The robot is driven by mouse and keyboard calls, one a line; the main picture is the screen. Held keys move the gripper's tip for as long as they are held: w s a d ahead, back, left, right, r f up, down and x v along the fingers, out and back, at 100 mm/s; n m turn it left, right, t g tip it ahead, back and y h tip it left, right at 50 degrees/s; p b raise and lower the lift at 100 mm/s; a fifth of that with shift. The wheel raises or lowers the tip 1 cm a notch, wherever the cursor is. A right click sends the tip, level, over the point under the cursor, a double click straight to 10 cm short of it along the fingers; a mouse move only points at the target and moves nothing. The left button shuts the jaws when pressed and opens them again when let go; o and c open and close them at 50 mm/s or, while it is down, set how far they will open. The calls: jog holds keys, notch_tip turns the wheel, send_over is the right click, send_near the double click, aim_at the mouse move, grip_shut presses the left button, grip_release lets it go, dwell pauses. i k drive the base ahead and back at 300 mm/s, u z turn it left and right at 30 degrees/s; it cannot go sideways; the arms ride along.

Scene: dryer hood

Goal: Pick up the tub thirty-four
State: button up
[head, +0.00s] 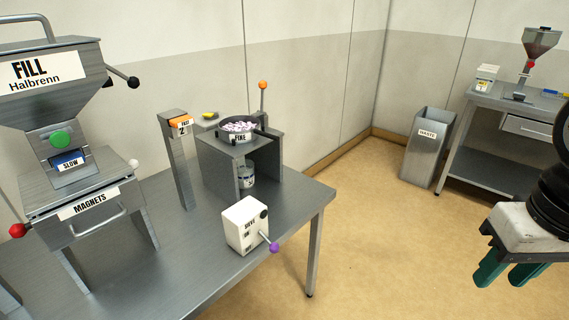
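No label reading thirty-four can be made out. A small tub (246,181) with a blue and white label stands under the raised stand marked FINE, partly hidden by the stand's legs. A white tub-like container (485,83) with a yellowish label stands on the far right table; its writing is too small to read. My gripper (503,279) is at the lower right, over the floor in the picture, with its two green fingers apart and nothing between them. It is away from both containers.
A steel table (172,252) holds the FILL hopper machine (50,85), the FINE stand (270,150) and a white switch box (244,226) with a purple-tipped lever. A WASTE bin (426,155) stands beside the far table (484,105). Open floor lies between the tables.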

aim_at(245, 168)
jog(key=z, duration=0.05)
jog(key=i, duration=1.3)
jog(key=u, duration=0.65)
